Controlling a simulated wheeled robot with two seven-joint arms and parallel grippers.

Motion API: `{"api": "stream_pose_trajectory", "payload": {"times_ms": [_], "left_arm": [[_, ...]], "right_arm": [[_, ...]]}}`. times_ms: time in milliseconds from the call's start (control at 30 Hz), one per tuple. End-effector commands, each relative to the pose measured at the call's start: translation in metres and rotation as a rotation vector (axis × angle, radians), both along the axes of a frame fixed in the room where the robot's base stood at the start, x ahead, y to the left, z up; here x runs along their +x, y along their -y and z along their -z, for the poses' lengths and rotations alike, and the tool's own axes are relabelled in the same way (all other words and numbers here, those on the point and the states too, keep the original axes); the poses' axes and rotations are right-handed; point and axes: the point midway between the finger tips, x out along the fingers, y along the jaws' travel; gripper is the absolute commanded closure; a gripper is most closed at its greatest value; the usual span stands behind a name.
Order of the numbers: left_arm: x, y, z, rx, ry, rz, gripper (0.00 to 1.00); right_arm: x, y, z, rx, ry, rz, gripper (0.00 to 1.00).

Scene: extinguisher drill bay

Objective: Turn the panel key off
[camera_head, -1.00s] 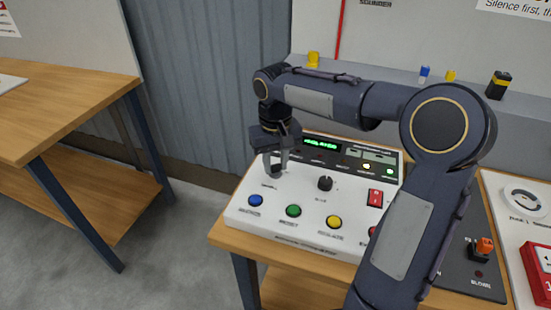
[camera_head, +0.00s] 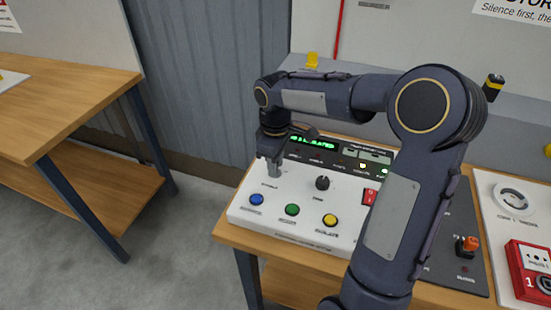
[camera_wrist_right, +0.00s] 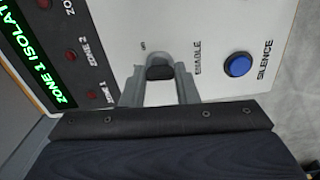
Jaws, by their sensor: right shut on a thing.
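The white control panel (camera_head: 300,225) stands on a wooden bench, with a green-lit display (camera_head: 312,142) along its dark back strip. My right gripper (camera_head: 273,168) points down over the panel's left part, above the blue button. In the right wrist view, its two grey fingers (camera_wrist_right: 160,88) close around a small dark key (camera_wrist_right: 160,72) beside the "ENABLE" label. The display also shows in the wrist view (camera_wrist_right: 35,55) and reads "ZONE 1 ISOLAT…". My left gripper is out of view.
Blue (camera_head: 256,199), green (camera_head: 292,210) and yellow (camera_head: 330,220) buttons line the panel's front. A black knob (camera_head: 322,183) sits mid-panel, right of the gripper. An orange-topped switch (camera_head: 467,245) and a red box (camera_head: 530,270) stand at the right. Another wooden bench (camera_head: 70,100) is at the left.

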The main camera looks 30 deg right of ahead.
Motion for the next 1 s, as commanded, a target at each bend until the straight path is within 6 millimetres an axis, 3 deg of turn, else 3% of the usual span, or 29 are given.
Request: {"api": "stream_pose_trajectory", "payload": {"times_ms": [733,767,900,1000], "left_arm": [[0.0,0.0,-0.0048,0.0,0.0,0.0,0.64],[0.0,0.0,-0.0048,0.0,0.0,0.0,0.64],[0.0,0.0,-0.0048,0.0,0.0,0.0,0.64],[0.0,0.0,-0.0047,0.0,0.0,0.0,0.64]], "right_arm": [[0.001,-0.0002,-0.0006,0.0,0.004,-0.091,0.95],[0.001,-0.0002,-0.0006,0.0,0.004,-0.091,0.7],[0.0007,-0.0002,-0.0005,0.0,0.003,-0.09,0.52],[0.0005,-0.0001,-0.0003,0.0,0.002,-0.09,0.51]]}}
